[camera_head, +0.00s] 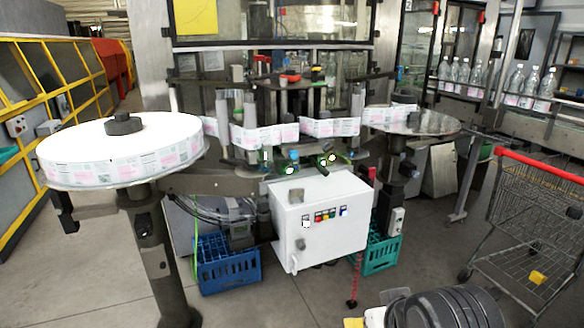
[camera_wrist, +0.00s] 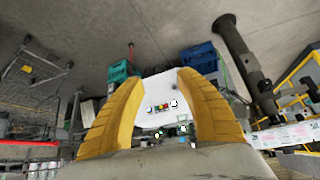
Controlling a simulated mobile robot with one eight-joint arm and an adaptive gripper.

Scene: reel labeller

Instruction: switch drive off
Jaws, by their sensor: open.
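The white control box (camera_head: 320,226) hangs at the front of the labelling machine in the middle of the head view. Its front carries a row of small coloured buttons and switches (camera_head: 325,215), with a dark round knob (camera_head: 301,244) below at the left. The labels are too small to read. In the wrist view the box (camera_wrist: 158,90) appears upside down between my yellow fingers, with the button row (camera_wrist: 162,106) visible. My gripper (camera_wrist: 160,76) is open and empty, facing the box, apart from it.
A round reel table (camera_head: 120,150) on a dark post stands left. A blue crate (camera_head: 228,266) and a green crate (camera_head: 381,252) sit under the machine. A shopping cart (camera_head: 535,215) stands right.

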